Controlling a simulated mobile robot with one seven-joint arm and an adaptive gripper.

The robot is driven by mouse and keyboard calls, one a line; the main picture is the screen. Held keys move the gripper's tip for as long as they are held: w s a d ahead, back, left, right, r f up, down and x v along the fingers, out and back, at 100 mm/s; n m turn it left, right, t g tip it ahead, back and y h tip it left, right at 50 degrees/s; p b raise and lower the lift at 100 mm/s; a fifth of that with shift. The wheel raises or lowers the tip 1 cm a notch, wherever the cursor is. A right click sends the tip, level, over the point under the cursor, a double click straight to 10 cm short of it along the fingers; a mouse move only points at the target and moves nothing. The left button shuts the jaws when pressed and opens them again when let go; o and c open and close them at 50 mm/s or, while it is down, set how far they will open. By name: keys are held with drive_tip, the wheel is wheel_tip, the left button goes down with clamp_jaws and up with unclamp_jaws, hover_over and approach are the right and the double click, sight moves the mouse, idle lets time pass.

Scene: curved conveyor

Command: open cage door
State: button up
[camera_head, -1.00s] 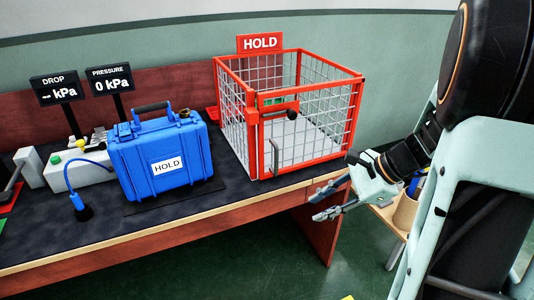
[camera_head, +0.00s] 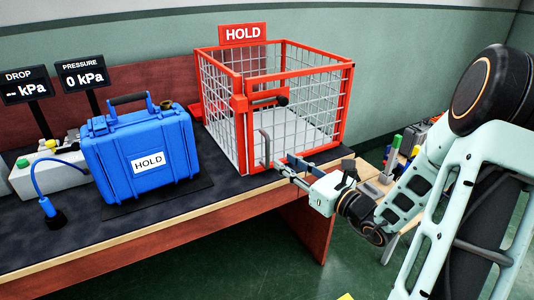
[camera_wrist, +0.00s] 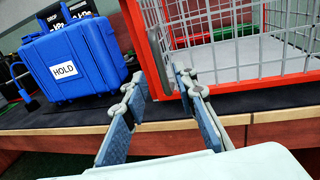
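The cage (camera_head: 345,105) has a red frame and wire mesh walls, and stands on the bench. It also shows in the wrist view (camera_wrist: 275,78). Its door (camera_head: 241,135) appears closed, with a grey upright bar handle (camera_head: 265,148) low on the front. A red latch bar with a black knob (camera_head: 282,99) sits higher up. My gripper (camera_head: 283,163) is level with the lower handle, just to its right. In the wrist view my gripper (camera_wrist: 158,88) has its two fingers apart, with the grey handle (camera_wrist: 159,62) ahead between the fingertips. Contact cannot be told.
A blue case (camera_head: 140,150) marked HOLD stands left of the cage on the bench (camera_head: 150,235). Two display signs (camera_head: 82,74) stand behind it. A red HOLD sign (camera_head: 243,33) tops the cage. A side table with tools (camera_head: 395,155) is at the right.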

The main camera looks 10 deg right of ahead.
sight(268, 165)
drive_tip(key=b+x, duration=0.1)
drive_tip(key=x, duration=0.7)
drive_tip(key=shift+w+a, duration=0.2)
drive_tip(key=shift+w, duration=0.05)
clamp_jaws()
